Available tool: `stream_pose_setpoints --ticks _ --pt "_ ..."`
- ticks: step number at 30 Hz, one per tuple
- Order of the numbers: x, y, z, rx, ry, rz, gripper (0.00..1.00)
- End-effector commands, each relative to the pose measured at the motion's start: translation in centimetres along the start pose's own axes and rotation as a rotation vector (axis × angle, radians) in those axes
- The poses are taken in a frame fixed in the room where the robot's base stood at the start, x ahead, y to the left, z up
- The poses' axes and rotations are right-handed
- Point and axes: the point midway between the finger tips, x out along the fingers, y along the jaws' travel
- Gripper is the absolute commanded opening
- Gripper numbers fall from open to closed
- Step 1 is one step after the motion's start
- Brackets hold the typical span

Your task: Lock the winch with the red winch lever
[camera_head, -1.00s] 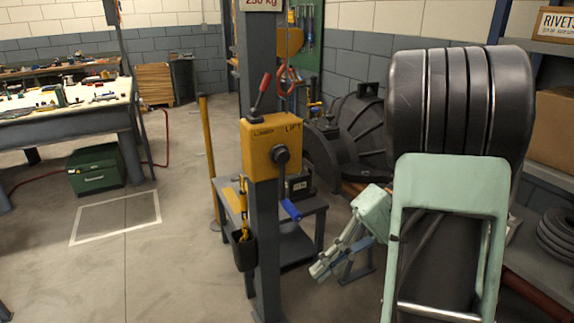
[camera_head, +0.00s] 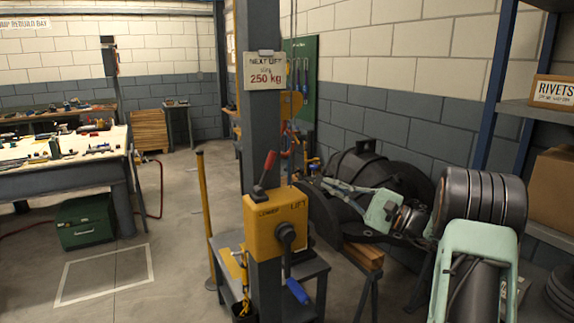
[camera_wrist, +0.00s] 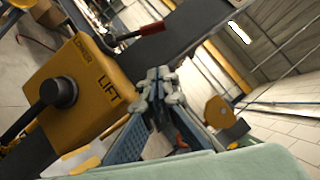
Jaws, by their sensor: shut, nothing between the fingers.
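The red winch lever (camera_head: 268,164) rises from the top of the yellow winch box (camera_head: 272,228) on the grey post, its grip leaning slightly right. In the wrist view the red grip (camera_wrist: 140,33) shows beyond the yellow box (camera_wrist: 78,88), which reads LOWER and LIFT. A dark crank hub (camera_head: 286,234) sits on the box front, with a blue crank grip (camera_head: 297,291) hanging below. My gripper (camera_head: 326,184) is right of the box, apart from the lever. In the wrist view its fingertips (camera_wrist: 160,86) are together and empty.
A sign reading 250 kg (camera_head: 265,72) hangs on the post (camera_head: 259,120) above the lever. A red hook (camera_head: 289,143) hangs behind the post. A large dark round casing (camera_head: 372,172) stands behind my arm. A yellow pole (camera_head: 203,215) stands left, beside open floor.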

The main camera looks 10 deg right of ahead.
Motion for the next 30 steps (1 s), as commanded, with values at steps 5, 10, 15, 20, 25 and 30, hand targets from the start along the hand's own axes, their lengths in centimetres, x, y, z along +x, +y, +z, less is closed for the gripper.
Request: stream_pose_setpoints --ticks 5,10,15,20,25,30 --pt "0.2 0.0 0.1 -0.001 -0.001 0.002 0.00" --pt "2.0 0.0 0.2 -0.001 -0.004 0.003 0.00" --pt "5.6 0.0 0.2 -0.001 -0.005 0.004 0.00" --pt "9.0 0.0 0.2 -0.002 -0.005 0.005 0.00" --pt "11.5 -0.1 1.5 0.000 -0.004 0.004 0.00" --pt "12.5 0.1 2.6 -0.002 -0.001 0.004 0.00"
